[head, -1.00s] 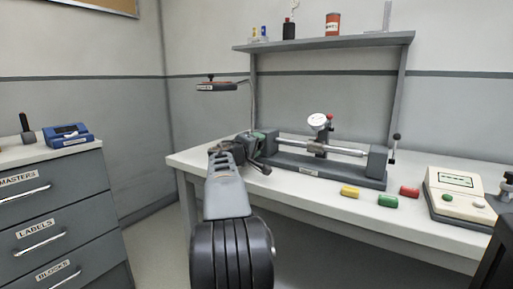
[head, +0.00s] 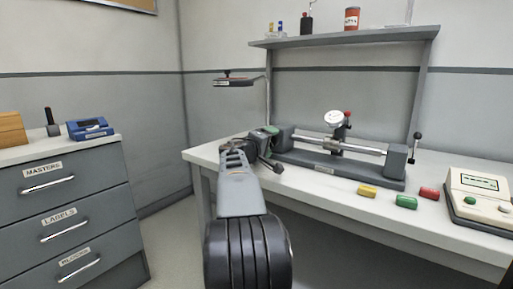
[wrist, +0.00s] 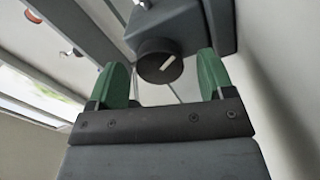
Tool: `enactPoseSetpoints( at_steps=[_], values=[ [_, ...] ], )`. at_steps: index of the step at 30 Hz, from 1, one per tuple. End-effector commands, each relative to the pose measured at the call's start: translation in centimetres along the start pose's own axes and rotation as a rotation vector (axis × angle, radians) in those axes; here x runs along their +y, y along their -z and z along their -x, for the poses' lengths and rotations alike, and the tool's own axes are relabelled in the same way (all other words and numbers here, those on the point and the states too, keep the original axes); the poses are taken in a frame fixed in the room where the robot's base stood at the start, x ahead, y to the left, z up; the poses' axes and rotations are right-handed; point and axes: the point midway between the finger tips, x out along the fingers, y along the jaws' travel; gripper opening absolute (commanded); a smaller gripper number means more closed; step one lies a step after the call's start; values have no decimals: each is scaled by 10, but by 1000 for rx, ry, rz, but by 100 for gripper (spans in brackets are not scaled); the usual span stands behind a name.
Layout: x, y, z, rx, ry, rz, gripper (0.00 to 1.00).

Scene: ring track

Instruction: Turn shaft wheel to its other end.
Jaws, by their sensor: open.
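The shaft wheel (wrist: 153,70) is a dark round knob with a white mark, on the end of a grey block (wrist: 168,28) in the wrist view. My gripper (wrist: 161,60) is open, its two green fingers showing left and right of the wheel, with a gap on each side. I cannot tell whether the fingertips reach past the wheel's face. In the head view my gripper (head: 266,147) is at the left end of the grey bench fixture (head: 340,168), which carries a shaft and a dial gauge (head: 334,119). The wheel is hidden there.
Yellow (head: 367,191), green (head: 406,201) and red (head: 429,193) pieces lie on the bench (head: 320,195) in front of the fixture. A beige instrument (head: 480,200) stands at the right. A lamp (head: 233,81) and a shelf (head: 345,38) are above. A drawer cabinet (head: 75,195) is at the left.

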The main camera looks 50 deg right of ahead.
Motion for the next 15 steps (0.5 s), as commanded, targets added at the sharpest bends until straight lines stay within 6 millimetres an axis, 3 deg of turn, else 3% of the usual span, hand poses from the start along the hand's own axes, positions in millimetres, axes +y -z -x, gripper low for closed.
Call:
enactPoseSetpoints(
  at_steps=[9,15],
  values=[
    [2,1,66,4,0,-2,75],
    [2,0,98,2,0,-1,75]
  ],
)
